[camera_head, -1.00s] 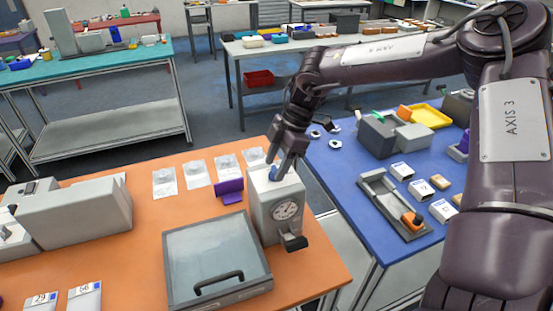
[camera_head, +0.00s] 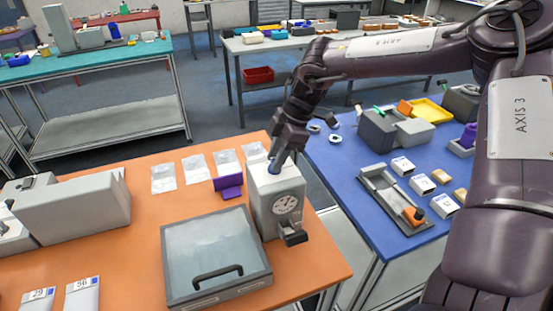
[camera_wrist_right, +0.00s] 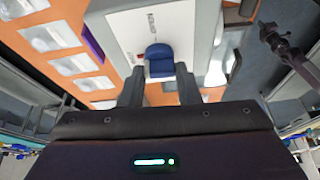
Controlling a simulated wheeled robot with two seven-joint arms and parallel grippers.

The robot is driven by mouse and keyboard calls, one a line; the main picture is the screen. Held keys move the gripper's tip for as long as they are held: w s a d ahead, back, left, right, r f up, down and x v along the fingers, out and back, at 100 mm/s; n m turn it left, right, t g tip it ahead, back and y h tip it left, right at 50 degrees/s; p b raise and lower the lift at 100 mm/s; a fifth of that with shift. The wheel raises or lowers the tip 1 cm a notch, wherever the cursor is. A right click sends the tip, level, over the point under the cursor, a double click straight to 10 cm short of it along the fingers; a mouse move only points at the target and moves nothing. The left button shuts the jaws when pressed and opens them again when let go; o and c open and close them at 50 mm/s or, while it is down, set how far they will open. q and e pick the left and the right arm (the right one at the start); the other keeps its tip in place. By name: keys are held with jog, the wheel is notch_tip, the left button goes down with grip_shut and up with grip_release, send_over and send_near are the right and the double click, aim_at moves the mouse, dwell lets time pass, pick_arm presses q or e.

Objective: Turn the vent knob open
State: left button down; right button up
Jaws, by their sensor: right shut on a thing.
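The blue vent knob (camera_head: 273,167) stands on top of a pale grey box (camera_head: 262,209) with a round dial (camera_head: 286,204) on its front. My right gripper (camera_head: 281,157) comes down from above and is shut on the knob. In the right wrist view, the blue knob (camera_wrist_right: 159,61) lies between the two fingers (camera_wrist_right: 160,90) over the white box top. The fingers partly hide the knob in the head view. My left gripper is outside the head view; a dark jointed shape (camera_wrist_right: 279,45) in the right wrist view looks like it, too small to read.
A grey lidded case (camera_head: 215,254) stands left of the box, and a purple stand (camera_head: 228,186) behind it. Several clear bags (camera_head: 194,167) lie farther back on the orange table. A blue table (camera_head: 346,192) with trays and small boxes is at the right.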

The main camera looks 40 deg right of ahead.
jog(key=m+t+b, duration=0.1)
jog(key=m+b, duration=0.3)
jog(key=m+t+h+b, duration=0.1)
jog(key=m+b, duration=0.2)
jog(key=b, duration=0.2)
jog(key=shift+s+a+f+m+h, duration=0.2)
jog(key=shift+m+h, duration=0.1)
jog(key=shift+m, duration=0.1)
jog(key=m+t+h+b, duration=0.1)
jog(key=m+h+b, duration=0.1)
jog(key=m+b, duration=0.3)
jog(key=shift+a, duration=0.1)
jog(key=shift+a+r+m+h+b, duration=0.15)
jog(key=shift+m+h+b, duration=0.3)
jog(key=shift+m+b, duration=0.55)
jog(key=shift+d+r+m+h+b, duration=0.1)
jog(key=shift+m+h+b, duration=0.35)
jog(key=shift+m+b, duration=0.55)
jog(key=shift+m, duration=0.3)
jog(key=o, duration=1)
jog(key=shift+c, duration=0.2)
jog(key=shift+r, duration=0.1)
